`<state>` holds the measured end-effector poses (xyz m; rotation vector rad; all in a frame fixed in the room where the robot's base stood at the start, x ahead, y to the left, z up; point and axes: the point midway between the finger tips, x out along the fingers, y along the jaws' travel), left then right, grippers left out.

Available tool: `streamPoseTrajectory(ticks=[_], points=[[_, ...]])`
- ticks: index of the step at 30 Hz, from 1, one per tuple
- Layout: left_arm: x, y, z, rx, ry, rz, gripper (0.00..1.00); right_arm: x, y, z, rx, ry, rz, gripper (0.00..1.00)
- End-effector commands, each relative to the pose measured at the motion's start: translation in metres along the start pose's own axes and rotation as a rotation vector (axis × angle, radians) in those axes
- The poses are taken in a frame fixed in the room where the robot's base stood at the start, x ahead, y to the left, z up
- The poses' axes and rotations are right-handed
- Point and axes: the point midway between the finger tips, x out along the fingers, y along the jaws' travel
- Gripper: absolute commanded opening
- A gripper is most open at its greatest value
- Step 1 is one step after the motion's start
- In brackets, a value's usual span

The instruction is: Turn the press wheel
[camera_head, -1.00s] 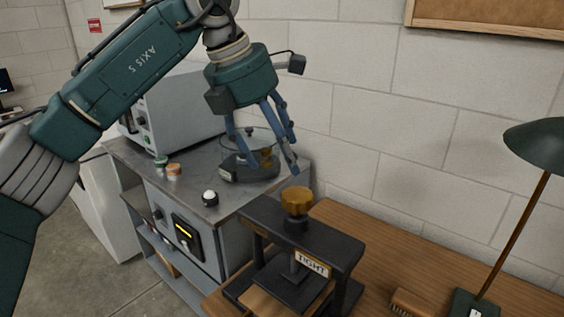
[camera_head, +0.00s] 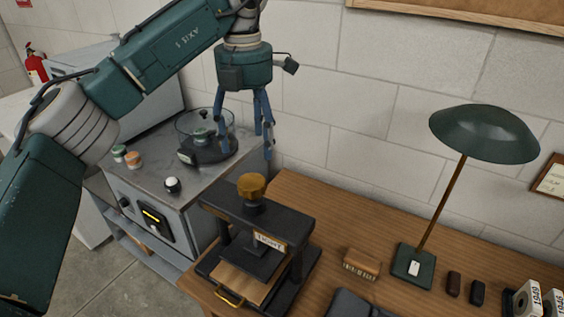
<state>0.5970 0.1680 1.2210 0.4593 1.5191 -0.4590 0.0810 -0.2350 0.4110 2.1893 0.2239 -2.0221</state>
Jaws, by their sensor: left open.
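The press (camera_head: 290,222) is a dark frame standing on the wooden table, with a brass-coloured wheel (camera_head: 251,186) on top of its screw. A label that appears to read "TIGHT" (camera_head: 270,241) is on its front, and a wooden board with a brass handle lies at its base. My left gripper (camera_head: 246,150) is open and empty, its blue fingers pointing down. In the picture it is above the wheel, apart from it, near the round glass-walled device. My right gripper is not in view.
A grey cabinet (camera_head: 150,178) left of the press carries a round clear-walled device (camera_head: 212,158) and small jars. A green lamp (camera_head: 484,134), a brush (camera_head: 361,264) and small dark items stand on the table (camera_head: 340,225) to the right. The wall is behind.

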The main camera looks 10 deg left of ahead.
Motion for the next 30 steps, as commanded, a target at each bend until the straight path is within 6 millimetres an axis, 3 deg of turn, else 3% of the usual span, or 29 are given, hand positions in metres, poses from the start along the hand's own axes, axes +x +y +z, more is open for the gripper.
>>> streamPoseTrajectory(ticks=[18, 30], points=[[0.095, 0.001, -0.002, -0.005, 0.006, 0.001, 0.69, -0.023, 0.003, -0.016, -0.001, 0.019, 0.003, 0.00], [0.109, 0.001, -0.002, -0.004, 0.003, 0.002, 0.69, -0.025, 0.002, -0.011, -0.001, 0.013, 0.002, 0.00]])
